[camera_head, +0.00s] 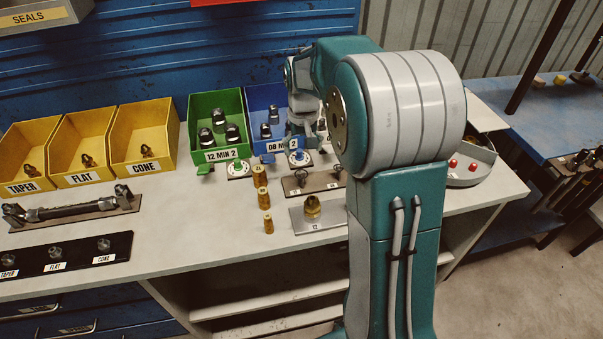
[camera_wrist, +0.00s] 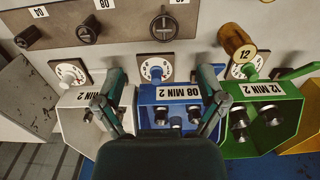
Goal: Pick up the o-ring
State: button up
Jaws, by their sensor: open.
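I cannot make out an o-ring clearly in either view. In the wrist view my gripper (camera_wrist: 161,80) is open and empty, its two fingers spread on either side of the front of the blue bin (camera_wrist: 146,118) labelled 08 MIN 2. A white dial on a small plate (camera_wrist: 155,69) lies between and just beyond the fingertips. In the head view my arm crosses in front of the bench, and its wrist hangs over the blue bin (camera_head: 263,98). The fingertips are hard to see there. A bin labelled SEALS (camera_head: 40,14) is at the top left; its contents cannot be seen.
A green bin (camera_head: 222,150) with several dark fittings stands beside the blue one. Yellow bins (camera_head: 145,160) stand to the left. Brass pieces (camera_head: 262,197), a dark plate with knobs (camera_head: 310,182) and a grey plate (camera_head: 318,218) lie in front.

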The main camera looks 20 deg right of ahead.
aim_at(301, 173)
jog(key=f, duration=0.4)
jog(key=a+f, duration=0.1)
jog(key=f, duration=0.1)
jog(key=shift+d+f, duration=0.2)
jog(key=shift+d, duration=0.05)
jog(key=shift+a+f, duration=0.1)
jog(key=shift+f, duration=0.15)
dwell(0.3)
jog(key=c, duration=0.8)
